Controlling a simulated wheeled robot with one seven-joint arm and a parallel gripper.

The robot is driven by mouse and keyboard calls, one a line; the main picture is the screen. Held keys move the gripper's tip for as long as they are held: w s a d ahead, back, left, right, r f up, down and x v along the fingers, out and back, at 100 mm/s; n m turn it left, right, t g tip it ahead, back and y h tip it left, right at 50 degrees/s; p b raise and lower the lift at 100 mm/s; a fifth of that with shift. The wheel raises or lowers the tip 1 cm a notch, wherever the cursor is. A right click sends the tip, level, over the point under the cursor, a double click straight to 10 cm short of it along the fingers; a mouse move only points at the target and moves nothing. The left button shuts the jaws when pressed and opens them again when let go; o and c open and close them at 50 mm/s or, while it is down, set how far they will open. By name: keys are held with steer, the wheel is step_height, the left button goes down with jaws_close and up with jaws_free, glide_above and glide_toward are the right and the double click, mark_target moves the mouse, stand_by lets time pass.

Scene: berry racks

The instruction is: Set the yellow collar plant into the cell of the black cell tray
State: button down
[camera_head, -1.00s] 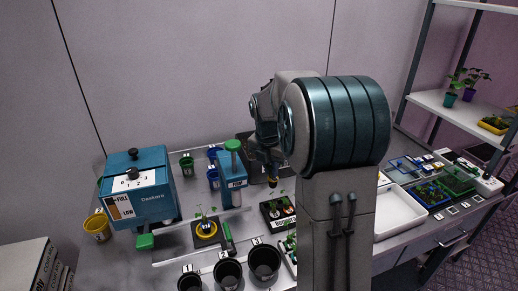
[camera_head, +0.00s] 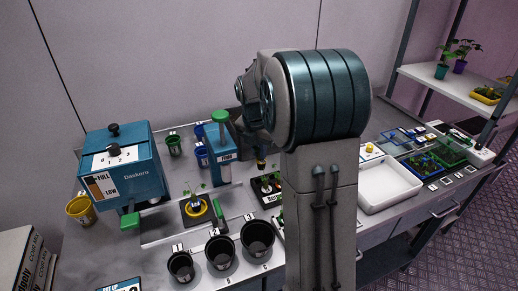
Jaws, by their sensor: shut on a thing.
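My gripper (camera_head: 260,152) points down near the middle of the bench, partly hidden by my arm. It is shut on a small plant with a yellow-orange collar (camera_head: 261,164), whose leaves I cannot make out. The plant hangs just above the back of the black cell tray (camera_head: 259,197). The tray has a white label on its front, and pale round plugs with green sprouts show in it. My arm covers its right side, so I cannot tell which cell lies under the plant.
A blue press with a green knob (camera_head: 220,150) stands close left of the gripper. A yellow ring fixture (camera_head: 196,211) and black pots (camera_head: 221,252) stand in front. A blue machine (camera_head: 122,175) is at left, a white tray (camera_head: 388,186) at right.

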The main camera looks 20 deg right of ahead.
mark_target(259, 168)
steer(key=shift+f+b, duration=2.2)
steer(key=shift+f, duration=1.7)
steer(key=c, duration=1.4)
jaws_free()
steer(key=shift+r, duration=0.1)
step_height(259, 168, up, 9)
steer(key=p, duration=0.7)
steer(key=shift+p, duration=0.3)
